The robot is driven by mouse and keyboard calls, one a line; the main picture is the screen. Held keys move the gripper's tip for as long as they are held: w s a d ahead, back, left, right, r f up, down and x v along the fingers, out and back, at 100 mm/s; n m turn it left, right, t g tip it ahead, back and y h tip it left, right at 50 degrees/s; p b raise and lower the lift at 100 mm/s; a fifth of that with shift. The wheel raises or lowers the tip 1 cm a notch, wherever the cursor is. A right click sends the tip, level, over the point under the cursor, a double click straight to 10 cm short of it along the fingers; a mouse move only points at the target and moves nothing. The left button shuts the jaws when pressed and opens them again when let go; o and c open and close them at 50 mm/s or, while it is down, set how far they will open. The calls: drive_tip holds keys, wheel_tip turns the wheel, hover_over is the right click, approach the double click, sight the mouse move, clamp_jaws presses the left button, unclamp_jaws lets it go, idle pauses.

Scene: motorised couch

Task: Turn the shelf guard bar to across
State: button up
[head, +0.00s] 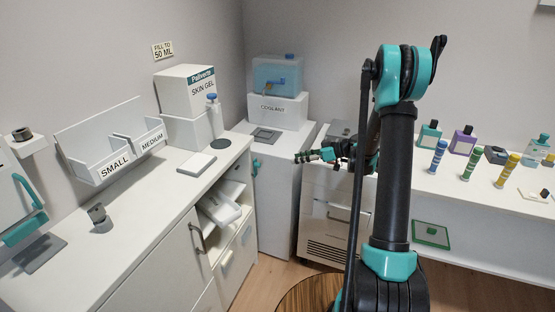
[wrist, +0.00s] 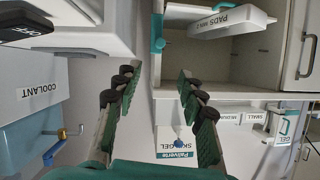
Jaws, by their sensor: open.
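A short teal bar (wrist: 158,28), which looks like the shelf guard bar, stands upright at the left edge of the shelf opening in the wrist view. In the head view a small teal piece (head: 256,166) shows near the shelf cabinet's edge; I cannot tell whether it is the same part. The open shelf (wrist: 215,74) holds a white box labelled PADS (wrist: 230,24). My gripper (wrist: 158,78) is open and empty, its fingers pointing toward the shelf corner, apart from the bar. In the head view my gripper (head: 300,157) points left, near the white cabinet.
A coolant tank (head: 277,76) stands on the corner cabinet. The left counter carries a skin gel box (head: 188,88) and small and medium bins (head: 112,150). A cabinet door handle (wrist: 308,52) projects beside the shelf. Bottles stand on the right table (head: 460,185).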

approach(260, 165)
drive_tip(key=x, duration=0.8)
drive_tip(key=shift+w+a+f, duration=0.2)
drive_tip(key=shift+w+a, duration=0.1)
clamp_jaws()
